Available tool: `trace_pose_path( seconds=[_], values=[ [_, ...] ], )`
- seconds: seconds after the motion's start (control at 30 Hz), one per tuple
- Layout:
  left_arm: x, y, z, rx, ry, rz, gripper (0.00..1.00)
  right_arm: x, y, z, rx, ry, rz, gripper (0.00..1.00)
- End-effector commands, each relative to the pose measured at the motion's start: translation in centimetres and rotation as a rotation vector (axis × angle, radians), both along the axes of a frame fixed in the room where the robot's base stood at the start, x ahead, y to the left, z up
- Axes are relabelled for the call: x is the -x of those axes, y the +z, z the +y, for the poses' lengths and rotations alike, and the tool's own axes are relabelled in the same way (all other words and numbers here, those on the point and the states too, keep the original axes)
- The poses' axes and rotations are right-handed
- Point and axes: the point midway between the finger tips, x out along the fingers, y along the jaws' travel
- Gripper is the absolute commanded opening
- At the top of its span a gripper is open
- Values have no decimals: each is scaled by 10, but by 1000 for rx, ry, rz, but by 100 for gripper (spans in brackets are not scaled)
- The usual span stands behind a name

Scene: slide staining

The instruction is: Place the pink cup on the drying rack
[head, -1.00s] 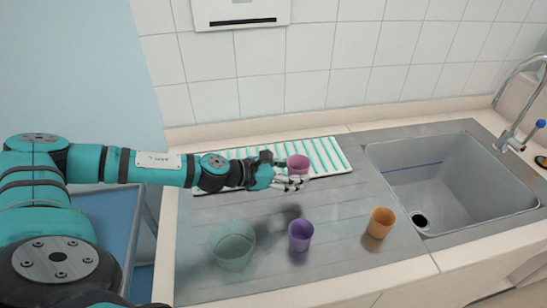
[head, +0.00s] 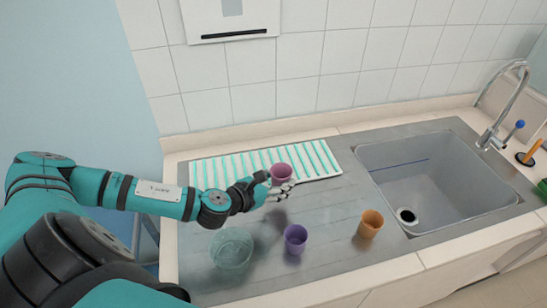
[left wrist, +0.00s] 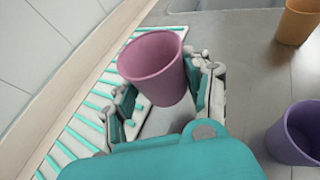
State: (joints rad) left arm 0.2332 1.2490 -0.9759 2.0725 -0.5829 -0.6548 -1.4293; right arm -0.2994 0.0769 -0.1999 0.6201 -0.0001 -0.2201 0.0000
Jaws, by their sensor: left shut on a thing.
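The pink cup (head: 281,173) is upright in the fingers of my left gripper (head: 281,188), which is shut on it. In the left wrist view the pink cup (left wrist: 153,68) sits between the two fingers (left wrist: 165,95). The drying rack (head: 318,158), white with teal stripes, lies along the back of the counter. The cup appears over or beside the rack's front edge; whether it touches is unclear. The rack (left wrist: 66,150) also shows beneath and left of the cup in the wrist view. My right gripper is not in view.
A purple cup (head: 296,239), an orange cup (head: 370,224) and a clear greenish beaker (head: 232,250) stand on the grey counter in front. A sink (head: 435,180) with a tap (head: 505,105) is at the right. A tiled wall rises behind the rack.

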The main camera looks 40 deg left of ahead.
Motion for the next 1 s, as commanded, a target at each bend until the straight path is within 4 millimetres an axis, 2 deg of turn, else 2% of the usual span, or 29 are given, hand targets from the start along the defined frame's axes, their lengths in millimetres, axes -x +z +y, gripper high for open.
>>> trace_pose_path(
  seconds=[0.03, 0.2, 0.43, 0.7, 0.83, 1.0],
  values=[
    [-13, 3, 9, -3, 5, -4, 31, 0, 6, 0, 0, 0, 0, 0],
    [-50, -1, 36, -1, 4, -3, 31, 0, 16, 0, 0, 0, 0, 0],
    [-92, -9, 66, 0, 0, -1, 31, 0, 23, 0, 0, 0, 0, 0],
    [-114, -12, 82, 1, 1, -1, 31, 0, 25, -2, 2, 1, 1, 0],
    [-111, -39, 80, 3, -1, 5, 31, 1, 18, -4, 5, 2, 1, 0],
    [-112, -48, 81, 1, -1, 0, 31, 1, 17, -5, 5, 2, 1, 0]
  ],
)
